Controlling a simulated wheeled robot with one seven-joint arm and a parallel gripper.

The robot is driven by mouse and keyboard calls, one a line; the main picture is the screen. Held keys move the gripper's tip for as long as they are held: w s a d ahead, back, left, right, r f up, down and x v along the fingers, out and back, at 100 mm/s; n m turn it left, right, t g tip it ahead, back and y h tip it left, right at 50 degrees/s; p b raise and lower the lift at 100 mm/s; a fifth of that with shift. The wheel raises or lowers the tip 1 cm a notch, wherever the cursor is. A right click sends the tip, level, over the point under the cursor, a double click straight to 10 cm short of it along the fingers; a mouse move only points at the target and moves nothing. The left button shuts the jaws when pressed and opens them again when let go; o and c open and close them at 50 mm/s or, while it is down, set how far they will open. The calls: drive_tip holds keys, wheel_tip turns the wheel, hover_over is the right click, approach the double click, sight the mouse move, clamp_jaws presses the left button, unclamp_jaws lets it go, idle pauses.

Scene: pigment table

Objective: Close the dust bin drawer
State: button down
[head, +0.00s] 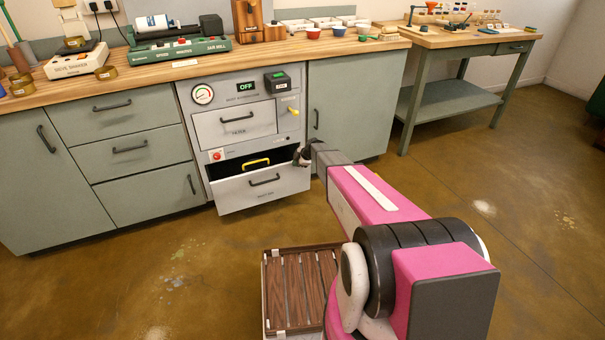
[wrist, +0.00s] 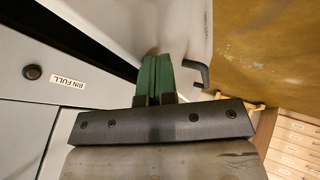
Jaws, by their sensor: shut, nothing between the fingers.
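The dust bin drawer (head: 262,189) is the lowest drawer of the grey dust extractor cabinet and stands partly open in the head view. Its white front has a dark handle (head: 264,180), and a yellow handle (head: 256,162) shows inside it. My gripper (head: 302,157) is by the right end of the drawer, near its upper edge. In the wrist view the green fingers (wrist: 155,75) are pressed together and empty, beside a pale panel. A dark handle (wrist: 196,73) is just right of them. Whether the fingers touch the drawer is not clear.
Above is the shut filter drawer (head: 236,125). A "BIN FULL" label (wrist: 67,82) shows in the wrist view. Green-grey cabinets (head: 350,110) flank the extractor. A slatted wooden crate (head: 290,290) is low in front, beside my arm. The floor (head: 130,275) at left is clear.

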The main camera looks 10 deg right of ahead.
drive_tip(key=w+a, duration=0.3)
drive_tip(key=w, duration=0.8)
drive_tip(key=shift+w+a, duration=0.15)
drive_tip(key=shift+w, duration=0.1)
